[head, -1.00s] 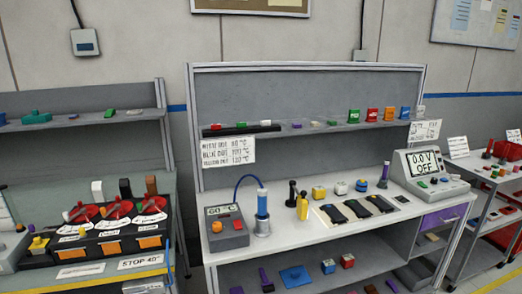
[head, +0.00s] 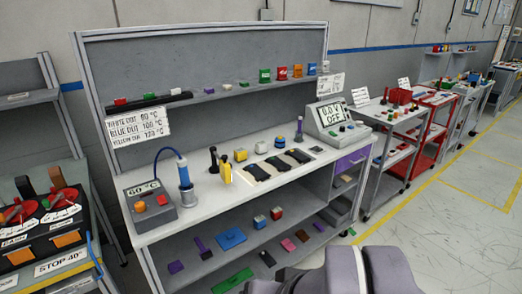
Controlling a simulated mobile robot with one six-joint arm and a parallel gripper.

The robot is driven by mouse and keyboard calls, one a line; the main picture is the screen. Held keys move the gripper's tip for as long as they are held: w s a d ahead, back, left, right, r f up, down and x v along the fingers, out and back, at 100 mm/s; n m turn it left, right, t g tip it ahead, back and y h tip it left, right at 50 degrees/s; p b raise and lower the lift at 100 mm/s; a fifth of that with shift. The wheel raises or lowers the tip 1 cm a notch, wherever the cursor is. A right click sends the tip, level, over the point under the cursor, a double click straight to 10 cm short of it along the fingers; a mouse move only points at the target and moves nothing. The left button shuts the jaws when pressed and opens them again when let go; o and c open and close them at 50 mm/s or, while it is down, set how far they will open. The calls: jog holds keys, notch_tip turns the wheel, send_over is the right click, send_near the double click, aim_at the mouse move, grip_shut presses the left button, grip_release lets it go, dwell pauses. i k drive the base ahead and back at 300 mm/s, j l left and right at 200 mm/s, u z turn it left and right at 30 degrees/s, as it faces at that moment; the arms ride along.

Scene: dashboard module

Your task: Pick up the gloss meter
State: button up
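No label or clear shape tells me which item is the gloss meter. Small box-like devices stand on the workbench (head: 215,208): a yellow-and-white one (head: 240,154), a white one (head: 261,147) and a round blue one (head: 280,142). On its lower shelf are a flat blue block (head: 231,238), a blue-topped box (head: 260,221) and a red-topped box (head: 276,213). Grey rounded parts at the bottom edge look like my own arm or body. My gripper's fingers are not in view.
A 60 °C heating unit (head: 150,205) with a blue-handled tool (head: 185,180) stands at the bench's left end. A 0.0 V OFF meter (head: 335,118) stands at the right end. A grey cart (head: 385,122) and red cart (head: 432,125) stand farther right. The floor (head: 440,225) at right is clear.

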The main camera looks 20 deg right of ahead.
aim_at(261, 147)
jog(key=i+l+u, duration=0.1)
jog(key=i+l, duration=2)
jog(key=l+u, duration=0.05)
